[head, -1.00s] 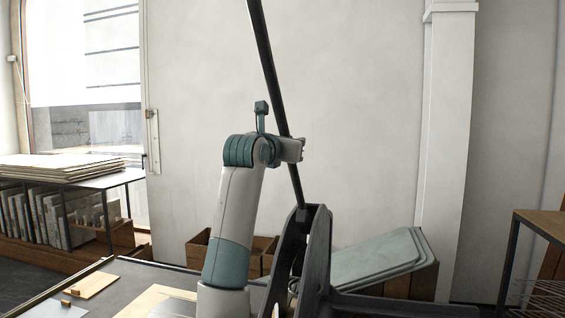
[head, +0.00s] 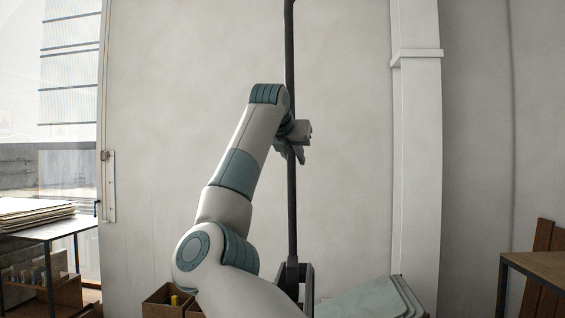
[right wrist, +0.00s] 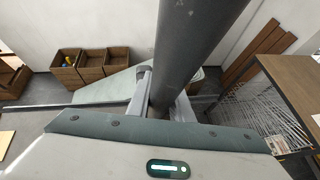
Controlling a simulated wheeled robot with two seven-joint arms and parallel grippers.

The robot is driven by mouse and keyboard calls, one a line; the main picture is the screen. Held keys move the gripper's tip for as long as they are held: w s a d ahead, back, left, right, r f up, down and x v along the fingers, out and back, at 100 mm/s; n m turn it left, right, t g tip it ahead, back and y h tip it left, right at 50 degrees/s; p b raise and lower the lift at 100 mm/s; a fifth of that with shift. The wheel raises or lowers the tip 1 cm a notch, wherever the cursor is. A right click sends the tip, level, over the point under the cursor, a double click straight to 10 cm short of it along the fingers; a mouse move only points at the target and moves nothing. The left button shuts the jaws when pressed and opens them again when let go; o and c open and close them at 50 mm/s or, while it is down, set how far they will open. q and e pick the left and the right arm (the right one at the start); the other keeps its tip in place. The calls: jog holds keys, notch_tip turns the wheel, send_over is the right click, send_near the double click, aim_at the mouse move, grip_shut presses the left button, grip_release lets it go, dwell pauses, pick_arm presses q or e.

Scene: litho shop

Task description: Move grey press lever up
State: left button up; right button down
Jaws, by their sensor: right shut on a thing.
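The grey press lever (head: 290,205) is a long dark bar standing nearly upright in the head view. Its foot sits in a dark bracket of the press (head: 308,274) at the bottom. My right gripper (head: 301,150) is shut on the lever part-way up its length, and my arm hides some of the press. In the right wrist view the lever (right wrist: 188,50) runs up through the middle between my fingers. My left gripper is not in view.
Grey-green boards (head: 365,300) lean at the lower right. Wooden crates (head: 165,301) stand at the lower left. A wooden-topped table (head: 535,266) is at the right, and a rack with stacked sheets (head: 35,212) at the left. The wall behind the lever is bare.

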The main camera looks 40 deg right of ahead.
dwell(0.5)
